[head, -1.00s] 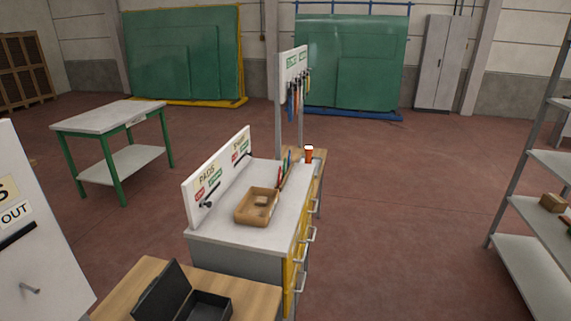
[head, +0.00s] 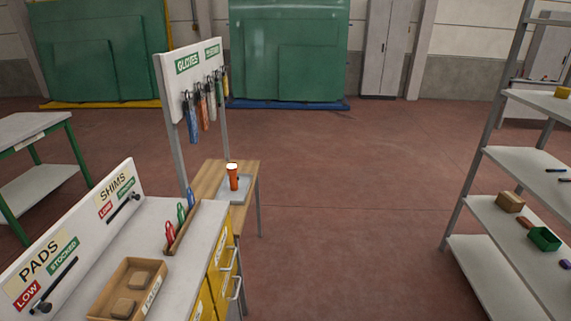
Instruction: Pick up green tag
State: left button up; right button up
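A small green tag (head: 181,213) stands upright in a narrow wooden rack (head: 184,228) on the white-topped cabinet, in the left half of the head view. A red tag (head: 170,233) stands nearer to me in the same rack and a blue tag (head: 192,197) stands farther back. The lower part of the green tag is hidden in the rack. Neither of my grippers is in view.
A wooden tray (head: 105,304) with pads sits on the cabinet (head: 150,218) in front of a PADS and SHIMS board (head: 78,238). An orange torch-like item (head: 233,177) stands on a wooden table behind. Shelving (head: 505,222) stands right; the floor between is clear.

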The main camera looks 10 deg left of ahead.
aim_at(181, 217)
jog(key=i+l+u, duration=0.1)
jog(key=i+u, duration=0.25)
jog(key=i, duration=0.2)
jog(key=i+l+u, duration=0.4)
jog(key=i, duration=0.15)
jog(key=i+l+u, duration=0.35)
jog(key=i, duration=0.15)
jog(key=i+l+u, duration=0.2)
jog(key=u, duration=0.25)
jog(key=i+l+u, duration=0.15)
jog(key=l+u, duration=0.25)
jog(key=i+l+u, duration=0.15)
jog(key=l+u, duration=0.15)
jog(key=u, duration=0.15)
jog(key=l+u, duration=0.9)
jog(key=i+j, duration=0.05)
jog(key=j, duration=0.05)
